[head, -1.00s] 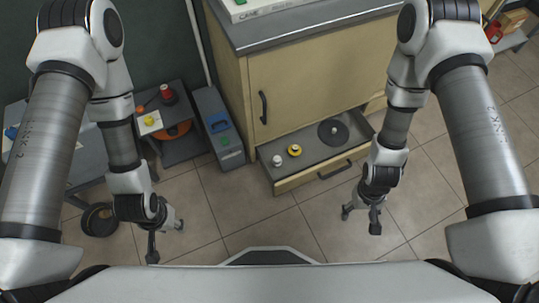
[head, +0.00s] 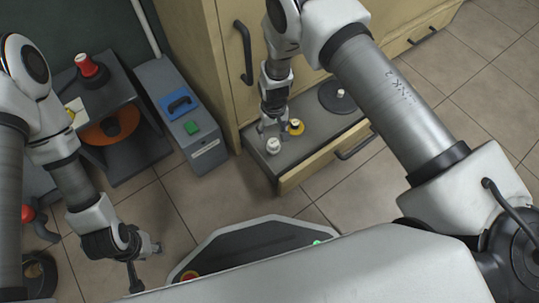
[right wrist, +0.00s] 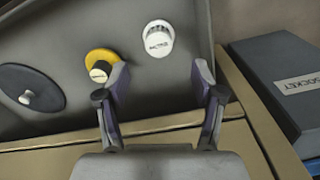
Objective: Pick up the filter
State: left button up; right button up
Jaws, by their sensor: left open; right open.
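A small white round piece (head: 273,146) with dark lettering, too small to read surely, stands in the open drawer; it looks like the filter. It also shows in the right wrist view (right wrist: 158,38), beyond the gap between my fingertips and untouched. My right gripper (head: 272,124) is open and empty above the drawer, beside these pieces. My left gripper (head: 146,263) is open and empty, low over the floor at left.
The drawer (head: 326,155) sticks out of the beige cabinet (head: 208,50). A dark disc with a knob (head: 337,97) lies in it. A grey socket box (head: 204,150) stands just left of the drawer. A dark shelf unit (head: 140,155) stands further left. The floor at right is clear.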

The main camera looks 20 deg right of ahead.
aim_at(273, 142)
notch_tip(273, 142, down, 8)
jog(key=b, duration=0.6)
jog(key=shift+f, duration=0.2)
jog(key=shift+r, duration=0.25)
jog(key=c, duration=1.2)
